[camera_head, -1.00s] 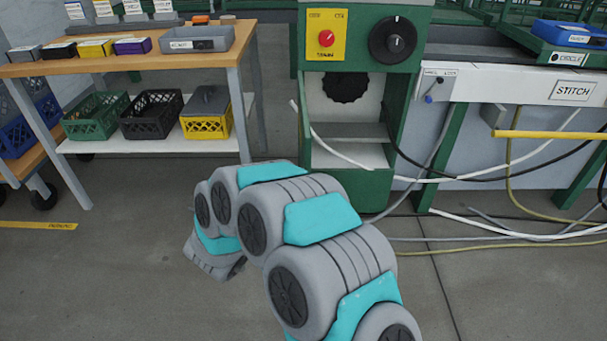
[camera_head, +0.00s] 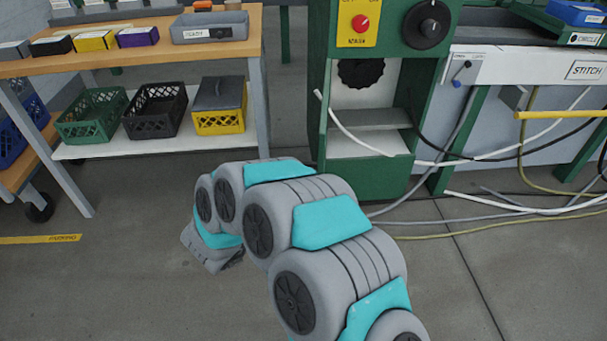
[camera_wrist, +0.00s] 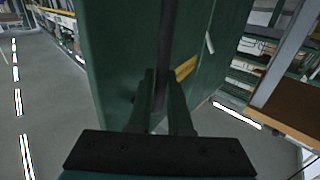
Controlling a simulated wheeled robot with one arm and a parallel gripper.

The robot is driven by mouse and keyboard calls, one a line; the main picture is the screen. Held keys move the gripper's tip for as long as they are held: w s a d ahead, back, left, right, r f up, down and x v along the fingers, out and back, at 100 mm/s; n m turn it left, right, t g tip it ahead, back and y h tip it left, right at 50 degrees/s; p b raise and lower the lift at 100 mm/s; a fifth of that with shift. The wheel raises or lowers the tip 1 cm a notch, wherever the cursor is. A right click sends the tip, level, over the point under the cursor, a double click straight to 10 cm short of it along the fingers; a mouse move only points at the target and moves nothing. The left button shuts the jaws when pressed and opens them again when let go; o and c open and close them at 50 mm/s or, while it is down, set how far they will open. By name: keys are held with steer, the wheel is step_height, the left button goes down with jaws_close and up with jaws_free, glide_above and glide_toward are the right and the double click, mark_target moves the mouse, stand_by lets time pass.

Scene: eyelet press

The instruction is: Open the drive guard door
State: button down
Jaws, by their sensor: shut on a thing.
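In the wrist view, a tall dark green panel (camera_wrist: 115,60), which looks like the drive guard door, stands upright just ahead of my gripper. Whether that part is a handle or the door's edge I cannot tell. In the head view, the green press cabinet (camera_head: 372,182) shows an open front with a pale interior and a black wheel (camera_head: 361,72). My gripper is hidden behind my arm there, and I cannot make out the door.
A wooden-topped bench (camera_head: 150,45) with crates on its lower shelf stands left of the press. Hoses and cables (camera_head: 480,215) lie on the floor to the right. A red button on a yellow plate (camera_head: 357,24) sits above the opening. The floor at lower left is clear.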

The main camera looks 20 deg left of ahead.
steer(key=shift+w, duration=0.1)
steer(key=c, duration=0.8)
jaws_free()
steer(key=shift+d, duration=0.1)
steer(key=shift+c, duration=0.2)
steer(key=b+v, duration=0.1)
steer(key=v, duration=0.6)
steer(key=shift+s, duration=0.35)
steer(key=shift+w+a, duration=0.1)
steer(key=shift+a, duration=0.1)
